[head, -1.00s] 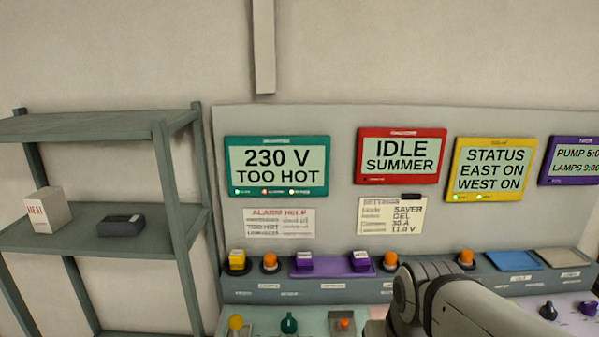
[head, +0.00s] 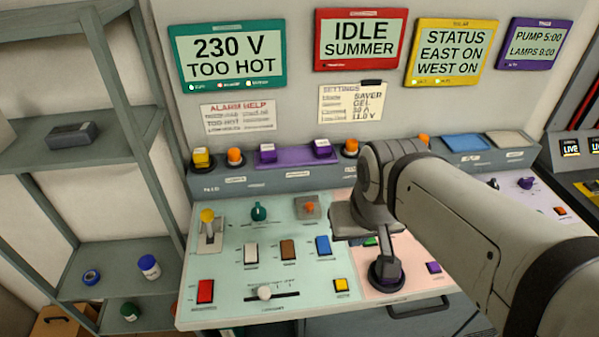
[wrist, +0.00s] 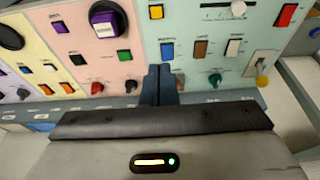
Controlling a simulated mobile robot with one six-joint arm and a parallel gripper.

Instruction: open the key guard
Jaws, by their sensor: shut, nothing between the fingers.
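My gripper shows in the wrist view with its dark blue fingers (wrist: 160,84) together and empty, in front of the sloped control desk. A small grey plate with an orange part (head: 309,208) sits on the pale green panel (head: 222,272), left of my wrist.
A yellow-knobbed lever (head: 207,216), a teal knob (head: 259,211), several rocker switches and a white slider (head: 264,292) surround the spot. A ledge with orange buttons (head: 235,156) runs behind. Shelves (head: 60,140) stand left.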

